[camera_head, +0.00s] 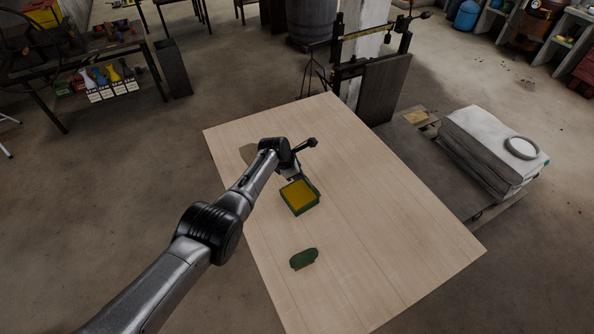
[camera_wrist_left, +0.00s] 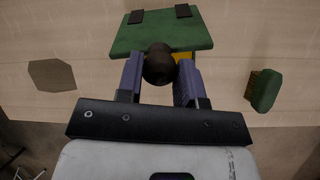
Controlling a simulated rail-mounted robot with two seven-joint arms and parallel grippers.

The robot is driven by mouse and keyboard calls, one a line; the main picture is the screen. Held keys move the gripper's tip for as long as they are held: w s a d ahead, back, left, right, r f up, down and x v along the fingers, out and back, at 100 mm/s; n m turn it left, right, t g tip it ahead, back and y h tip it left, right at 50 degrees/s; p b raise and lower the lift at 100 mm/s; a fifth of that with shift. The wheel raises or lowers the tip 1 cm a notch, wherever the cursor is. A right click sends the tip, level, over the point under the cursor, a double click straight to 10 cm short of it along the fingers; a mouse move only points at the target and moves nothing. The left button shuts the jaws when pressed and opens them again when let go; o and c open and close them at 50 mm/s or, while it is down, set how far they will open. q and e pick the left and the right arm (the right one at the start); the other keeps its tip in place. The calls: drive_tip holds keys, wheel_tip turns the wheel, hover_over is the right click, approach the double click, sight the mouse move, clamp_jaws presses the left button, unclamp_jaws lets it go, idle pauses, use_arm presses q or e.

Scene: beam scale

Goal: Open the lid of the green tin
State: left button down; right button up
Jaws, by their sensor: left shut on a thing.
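The green tin (camera_head: 300,197) stands on the wooden table, its yellow inside showing in the head view. In the left wrist view its green lid (camera_wrist_left: 145,35) faces the camera, with two black hinge pieces at the far edge and a dark round knob (camera_wrist_left: 159,66). A bit of yellow shows beside the lid's near edge, so the lid looks raised; its exact angle is hard to tell. My left gripper (camera_wrist_left: 159,82) is shut on the knob. In the head view this gripper (camera_head: 293,177) is at the tin's far side and partly hides the lid. My right gripper is not in view.
A dark green rounded object (camera_head: 303,259) lies on the table (camera_head: 380,230) nearer the front. A flat brownish piece (camera_wrist_left: 52,75) lies on the other side, partly behind my arm in the head view. The table's right side is clear. A beam scale (camera_head: 372,75) stands beyond the far edge.

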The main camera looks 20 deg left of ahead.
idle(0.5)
use_arm(q)
drive_tip(key=c, duration=0.8)
unclamp_jaws()
drive_tip(key=shift+o, duration=0.2)
drive_tip(key=shift+s+a+r+p, duration=0.15)
drive_tip(key=shift+r+p, duration=0.3)
drive_tip(key=shift+p, duration=0.1)
drive_tip(key=p+v, duration=0.3)
drive_tip(key=v, duration=1)
drive_tip(key=shift+p, duration=0.3)
